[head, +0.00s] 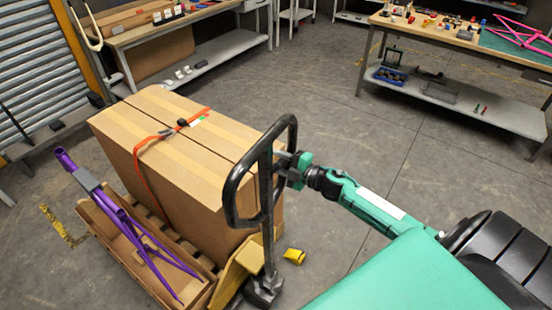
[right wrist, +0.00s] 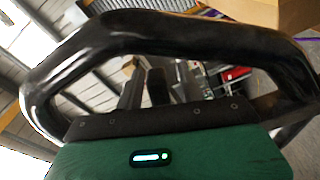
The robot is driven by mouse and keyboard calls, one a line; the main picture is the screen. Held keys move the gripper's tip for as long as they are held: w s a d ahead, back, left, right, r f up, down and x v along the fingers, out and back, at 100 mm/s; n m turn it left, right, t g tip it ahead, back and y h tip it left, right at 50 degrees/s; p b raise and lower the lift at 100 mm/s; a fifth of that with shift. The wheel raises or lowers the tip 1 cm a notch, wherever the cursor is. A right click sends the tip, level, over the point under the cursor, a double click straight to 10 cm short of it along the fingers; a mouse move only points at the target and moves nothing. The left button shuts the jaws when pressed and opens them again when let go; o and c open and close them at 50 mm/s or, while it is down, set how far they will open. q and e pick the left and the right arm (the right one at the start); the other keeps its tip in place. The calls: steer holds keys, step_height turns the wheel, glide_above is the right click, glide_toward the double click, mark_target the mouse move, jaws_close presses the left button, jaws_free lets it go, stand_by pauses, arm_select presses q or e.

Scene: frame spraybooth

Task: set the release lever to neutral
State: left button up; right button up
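The pallet truck's black looped handle (head: 233,192) stands upright at the front of the load, on a dark shaft (head: 267,220). My right gripper (head: 284,163) reaches in from the right and is at the handle's upper right side. In the right wrist view the black handle loop (right wrist: 160,27) arches across, beyond the green gripper body. Two dark finger shapes (right wrist: 145,88) show inside the loop, close together with a narrow gap. I cannot make out the release lever apart from these dark parts, nor whether the fingers hold it. My left gripper is not in view.
The truck carries a large strapped cardboard box (head: 185,150) and an open carton (head: 120,248) with a purple bicycle frame (head: 128,225). A yellow object (head: 294,256) lies on the floor by the truck. Workbenches (head: 470,45) stand behind. Floor between is clear.

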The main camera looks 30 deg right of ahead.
jaws_close()
steer(key=shift+w+d+r+n+b, duration=0.1)
steer(key=shift+r+n+b, duration=0.15)
steer(key=shift+r+n, duration=0.55)
steer(key=shift+w+r+n+b, duration=0.1)
steer(key=shift+r+n+b, duration=0.2)
steer(key=shift+n, duration=0.9)
jaws_free()
steer(key=shift+s, duration=0.1)
